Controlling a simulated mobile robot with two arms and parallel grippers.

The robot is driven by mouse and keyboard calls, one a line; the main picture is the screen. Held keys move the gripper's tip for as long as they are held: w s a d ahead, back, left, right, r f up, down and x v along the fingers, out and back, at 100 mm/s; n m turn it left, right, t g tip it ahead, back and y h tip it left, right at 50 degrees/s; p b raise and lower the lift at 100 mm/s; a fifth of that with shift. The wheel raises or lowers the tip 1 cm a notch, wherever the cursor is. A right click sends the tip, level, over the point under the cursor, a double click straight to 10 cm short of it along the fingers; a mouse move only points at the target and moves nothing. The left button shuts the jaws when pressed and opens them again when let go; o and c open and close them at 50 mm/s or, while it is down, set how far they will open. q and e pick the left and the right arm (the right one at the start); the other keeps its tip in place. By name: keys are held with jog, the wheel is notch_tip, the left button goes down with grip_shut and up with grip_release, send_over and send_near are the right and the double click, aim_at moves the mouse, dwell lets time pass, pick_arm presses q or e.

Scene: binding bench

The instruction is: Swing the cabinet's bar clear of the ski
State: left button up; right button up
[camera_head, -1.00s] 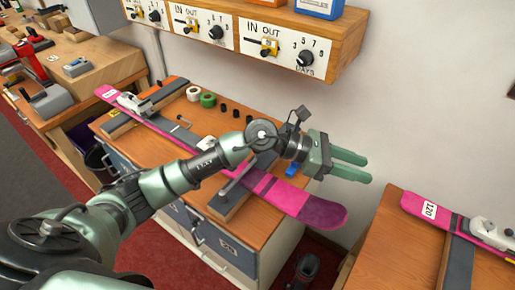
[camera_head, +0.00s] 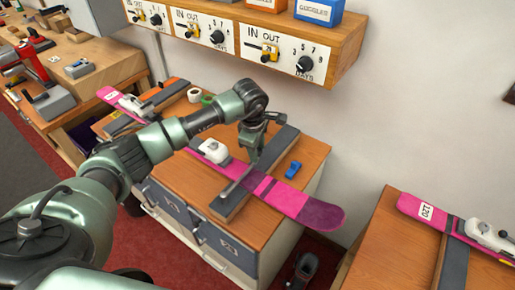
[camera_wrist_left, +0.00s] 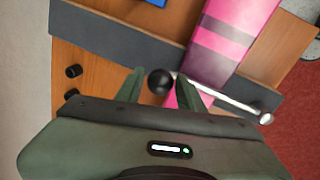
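The pink ski (camera_head: 291,198) lies along the cabinet top (camera_head: 306,160), across dark rests, with a white binding on it; it also shows in the left wrist view (camera_wrist_left: 228,45). The cabinet's thin metal bar (camera_head: 238,184) lies across the ski. In the left wrist view the bar (camera_wrist_left: 222,97) runs from a round black knob (camera_wrist_left: 160,82) over the ski to its far end. My left gripper (camera_head: 256,152) points down at the bar's back end. Its fingers (camera_wrist_left: 159,80) are apart, one either side of the knob; contact cannot be told. My right gripper is out of view.
A blue piece (camera_head: 293,169) lies on the cabinet top behind the ski. A shelf (camera_head: 345,50) with dials hangs on the wall above. Another bench (camera_head: 385,245) with a second pink ski stands at the right. Tape rolls (camera_head: 195,95) sit further left.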

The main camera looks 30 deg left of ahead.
pick_arm(q)
jog(key=shift+w+f, duration=0.1)
jog(key=shift+f, duration=0.55)
grip_shut()
dwell(1.0)
